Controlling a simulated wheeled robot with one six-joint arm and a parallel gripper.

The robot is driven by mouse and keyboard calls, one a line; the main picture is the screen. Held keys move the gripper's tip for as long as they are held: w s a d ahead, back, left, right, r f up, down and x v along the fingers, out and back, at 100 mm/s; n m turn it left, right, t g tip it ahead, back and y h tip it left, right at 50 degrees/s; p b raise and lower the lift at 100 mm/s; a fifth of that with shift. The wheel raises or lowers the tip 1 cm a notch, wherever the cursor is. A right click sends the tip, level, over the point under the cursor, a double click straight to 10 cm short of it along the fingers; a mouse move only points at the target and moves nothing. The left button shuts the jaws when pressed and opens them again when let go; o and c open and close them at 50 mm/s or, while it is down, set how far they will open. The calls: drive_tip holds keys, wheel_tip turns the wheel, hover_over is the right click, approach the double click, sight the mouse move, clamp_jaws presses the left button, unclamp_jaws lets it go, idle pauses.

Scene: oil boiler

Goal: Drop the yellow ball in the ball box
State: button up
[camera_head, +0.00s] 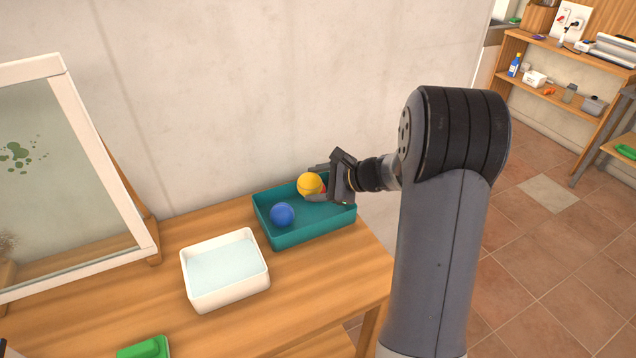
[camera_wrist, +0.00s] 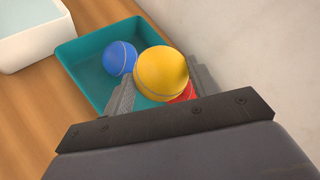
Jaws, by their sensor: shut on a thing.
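The yellow ball (camera_head: 309,184) is between the fingers of my gripper (camera_head: 322,184), which is shut on it. In the wrist view the yellow ball (camera_wrist: 161,73) sits between the two fingertips (camera_wrist: 160,85). The ball box is a teal open tray (camera_head: 305,228) at the back right of the wooden table, and my gripper is over it. In the wrist view the teal box (camera_wrist: 82,66) lies below the ball. A blue ball (camera_head: 282,214) lies in the box. A red ball (camera_wrist: 186,93) shows partly behind the yellow ball and a finger.
A white basin (camera_head: 226,292) stands left of the box on the table (camera_head: 320,283). A framed glass panel (camera_head: 120,185) stands at the left. A green-handled item (camera_head: 145,348) lies at the front edge. The wall (camera_head: 250,80) is close behind the box.

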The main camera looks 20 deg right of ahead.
wheel_tip(320, 180, down, 4)
drive_tip(key=shift+f+b, duration=0.2)
drive_tip(key=shift+b, duration=1.05)
drive_tip(key=o, duration=1.2)
drive_tip(key=shift+c, duration=0.2)
drive_tip(key=shift+d, duration=0.1)
drive_tip(key=v, duration=1)
drive_tip(key=shift+s+d+r+b, duration=0.15)
drive_tip(key=shift+s+r+b, duration=0.1)
drive_tip(key=shift+b, duration=0.05)
